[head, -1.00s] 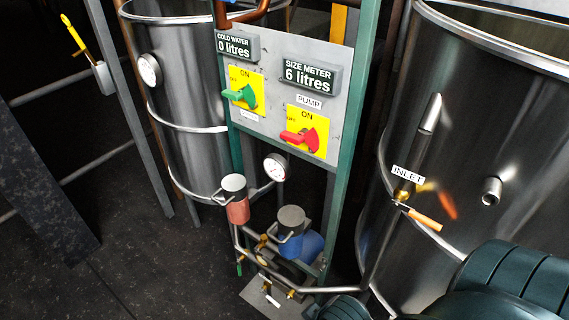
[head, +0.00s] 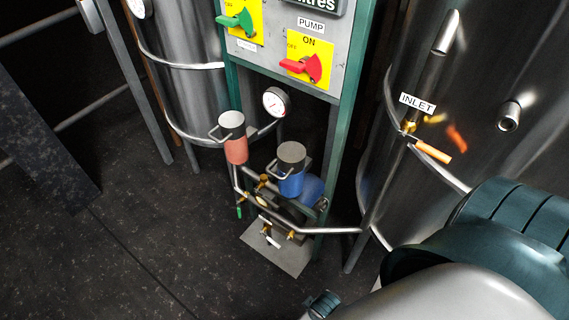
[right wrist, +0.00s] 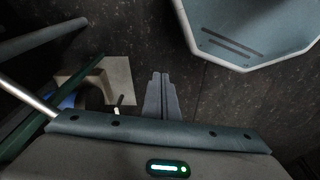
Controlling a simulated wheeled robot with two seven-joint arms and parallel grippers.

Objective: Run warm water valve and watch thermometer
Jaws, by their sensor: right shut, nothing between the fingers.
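A round white dial gauge (head: 276,102) is on the pipework below the control panel. A second white dial (head: 140,7) on the left steel tank is cut by the top edge. Small valves with handles sit on the low pipes: a green handle (head: 239,212), a white handle (head: 273,241) and brass fittings (head: 263,181). I cannot tell which valve is for warm water. An orange-handled valve (head: 433,152) is under the INLET label. My right gripper (right wrist: 160,78) is shut and empty in the right wrist view, above the floor near the pump's plate. My left gripper is not in view.
The panel carries a green knob (head: 240,20) and a red PUMP knob (head: 304,67). A red canister (head: 236,150) and a blue canister (head: 291,183) stand in the pipework over a grey base plate (head: 283,258). The right tank (head: 500,60) flanks it.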

